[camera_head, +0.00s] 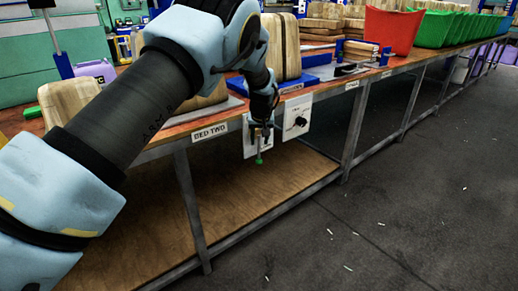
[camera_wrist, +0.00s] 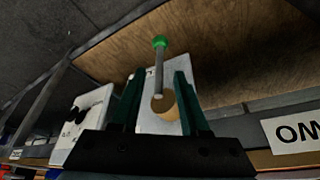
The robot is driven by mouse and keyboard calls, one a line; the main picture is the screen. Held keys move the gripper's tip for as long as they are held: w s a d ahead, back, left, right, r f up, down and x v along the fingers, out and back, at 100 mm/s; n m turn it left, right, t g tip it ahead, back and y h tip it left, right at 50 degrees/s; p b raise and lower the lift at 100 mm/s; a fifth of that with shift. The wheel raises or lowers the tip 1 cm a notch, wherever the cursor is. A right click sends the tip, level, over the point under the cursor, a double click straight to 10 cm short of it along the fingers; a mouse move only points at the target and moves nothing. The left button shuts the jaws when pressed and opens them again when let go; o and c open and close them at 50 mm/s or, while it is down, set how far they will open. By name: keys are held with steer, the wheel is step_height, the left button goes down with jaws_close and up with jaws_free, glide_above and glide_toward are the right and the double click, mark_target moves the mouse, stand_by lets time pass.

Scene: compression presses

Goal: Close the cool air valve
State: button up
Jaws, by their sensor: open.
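A valve lever with a green ball tip (camera_head: 259,161) hangs down from a white panel (camera_head: 250,140) on the bench's front edge, near the "BED TWO" label. In the wrist view the lever's grey rod (camera_wrist: 159,72) and green ball (camera_wrist: 160,42) show between my fingers, with a round tan part (camera_wrist: 166,106) at its base. No label names it as the cool air valve. My gripper (camera_wrist: 159,78) is open, with one dark green finger on each side of the rod. I cannot tell whether either finger touches it. In the head view my gripper (camera_head: 261,130) hides the panel's upper part.
A second white panel with a black knob (camera_head: 299,121) is just right of the lever; it also shows in the wrist view (camera_wrist: 84,118). Wooden blocks (camera_head: 285,47) and a red bin (camera_head: 391,31) stand on the bench.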

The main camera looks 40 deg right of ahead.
steer(key=v, duration=0.3)
steer(key=shift+s+r, duration=0.1)
steer(key=shift+r, duration=0.25)
